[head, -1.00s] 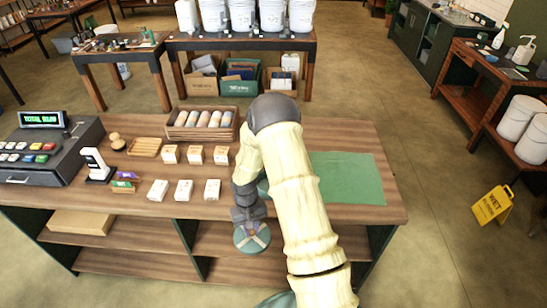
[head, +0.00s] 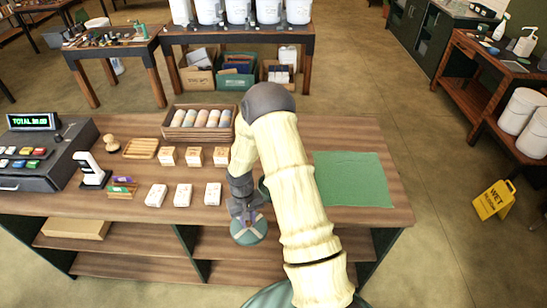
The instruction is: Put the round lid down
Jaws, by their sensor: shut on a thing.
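The round lid (head: 249,233) is a teal-green disc with a pale cross pattern on top. My gripper (head: 247,215) is shut on it from above. The lid shows in front of the counter's front edge, over the view of the lower shelves, and appears held in the air. The fingers are small and partly merge with my wrist. The wooden counter (head: 105,205) is behind the lid. A dark green thing (head: 263,188) stands on the counter, mostly hidden behind my arm.
A flat green mat (head: 352,180) lies on the counter's right, with nothing on it. Small boxes (head: 183,194), a crate of rolls (head: 198,120) and a cash register (head: 38,155) fill the left and middle. A yellow wet-floor sign (head: 493,200) stands on the floor at right.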

